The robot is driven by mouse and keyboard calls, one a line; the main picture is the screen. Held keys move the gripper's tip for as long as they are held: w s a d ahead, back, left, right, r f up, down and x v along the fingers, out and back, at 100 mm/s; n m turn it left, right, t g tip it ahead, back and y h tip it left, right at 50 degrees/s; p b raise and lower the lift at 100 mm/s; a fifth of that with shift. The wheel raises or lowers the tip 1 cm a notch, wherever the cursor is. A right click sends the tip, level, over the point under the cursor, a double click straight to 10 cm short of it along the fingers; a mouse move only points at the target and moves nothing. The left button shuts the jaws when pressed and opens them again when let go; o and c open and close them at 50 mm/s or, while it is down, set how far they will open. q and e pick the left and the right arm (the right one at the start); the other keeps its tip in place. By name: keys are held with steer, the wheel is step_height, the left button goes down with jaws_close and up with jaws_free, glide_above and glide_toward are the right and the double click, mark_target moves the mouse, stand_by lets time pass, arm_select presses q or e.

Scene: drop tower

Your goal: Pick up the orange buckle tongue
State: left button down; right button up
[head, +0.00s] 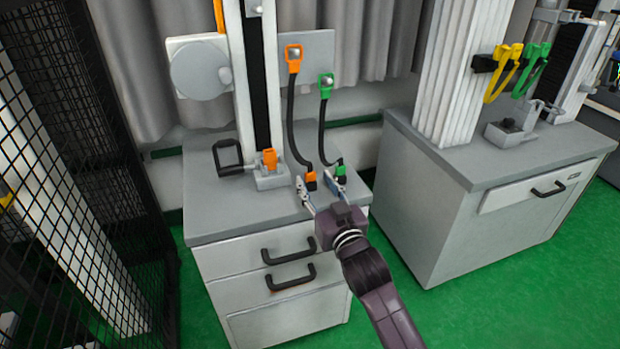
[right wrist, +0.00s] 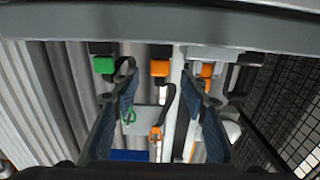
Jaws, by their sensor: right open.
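An orange buckle tongue (head: 310,179) is at the lower end of a black strap (head: 292,125), over the cabinet's grey top. It also shows in the right wrist view (right wrist: 160,68), roughly centred between the spread fingers and beyond their tips. My right gripper (head: 320,191) is open and empty, just in front of the orange tongue. Whether a finger touches it I cannot tell. A green tongue (head: 341,171) is close by on the right, near the right-hand finger; it shows at the left in the wrist view (right wrist: 103,65). My left gripper is out of view.
The straps hang from an orange holder (head: 293,57) and a green holder (head: 325,84) on a grey plate. A tower base (head: 270,179) with an orange part (head: 269,158) stands left of the tongue. A black handle (head: 229,157) is further left. A second cabinet (head: 440,210) is right.

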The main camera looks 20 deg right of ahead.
mark_target(311, 175)
steer(key=w, duration=0.4)
steer(key=shift+w+a, duration=0.1)
arm_select(q)
steer(key=shift+w+r, duration=0.2)
steer(key=shift+r, duration=0.35)
steer(key=shift+w+r, duration=0.2)
steer(key=shift+r, duration=0.3)
arm_select(e)
steer(key=c, duration=0.9)
